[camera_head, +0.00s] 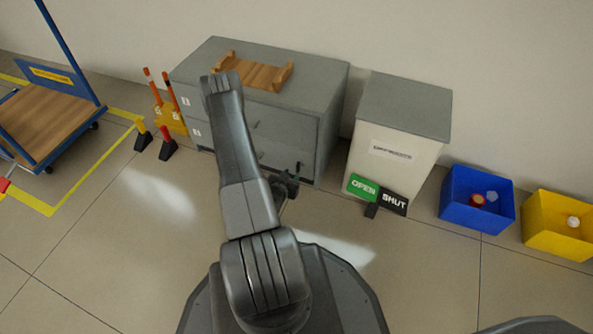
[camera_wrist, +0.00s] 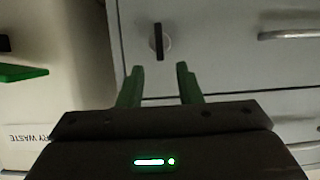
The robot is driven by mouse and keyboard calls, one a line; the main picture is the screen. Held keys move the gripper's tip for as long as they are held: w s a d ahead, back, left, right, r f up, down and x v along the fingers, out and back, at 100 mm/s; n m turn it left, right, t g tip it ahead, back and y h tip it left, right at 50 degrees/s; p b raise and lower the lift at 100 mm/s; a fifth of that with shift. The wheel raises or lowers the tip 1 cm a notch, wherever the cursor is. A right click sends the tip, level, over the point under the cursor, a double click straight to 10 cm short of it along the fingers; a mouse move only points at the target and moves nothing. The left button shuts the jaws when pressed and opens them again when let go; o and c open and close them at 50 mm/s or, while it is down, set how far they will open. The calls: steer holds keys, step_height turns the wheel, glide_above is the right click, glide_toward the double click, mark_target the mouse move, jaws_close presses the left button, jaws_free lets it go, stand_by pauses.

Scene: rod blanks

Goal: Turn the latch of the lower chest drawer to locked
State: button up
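The grey chest (camera_head: 335,95) stands against the wall, with drawers on its front. In the wrist view, which looks upside down, a latch (camera_wrist: 159,42) shows as a black bar on a pale round disc. The bar stands upright in the picture. It is on the drawer front (camera_wrist: 220,60) beyond the seam, which looks like the lower drawer. My gripper (camera_wrist: 160,82) has two green fingers, spread apart with nothing between them. The latch lies just beyond the fingertips, between their lines, apart from them. In the head view my gripper (camera_head: 285,187) is low by the chest's right front, partly hidden by my arm.
A drawer handle (camera_wrist: 290,34) is right of the latch. A pale bin cabinet (camera_head: 395,150) stands right of the chest, with OPEN (camera_head: 363,187) and SHUT (camera_head: 394,201) signs before it. A wooden cradle (camera_head: 252,73) lies on the chest. Blue (camera_head: 460,208) and yellow (camera_head: 550,235) boxes stand right.

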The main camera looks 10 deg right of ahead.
mark_target(297, 167)
steer(key=b+x, duration=0.1)
steer(key=x, duration=0.5)
steer(key=shift+w+d+f+b, duration=0.1)
steer(key=shift+w+d+b, duration=0.05)
steer(key=shift+w+b, duration=0.15)
jaws_close()
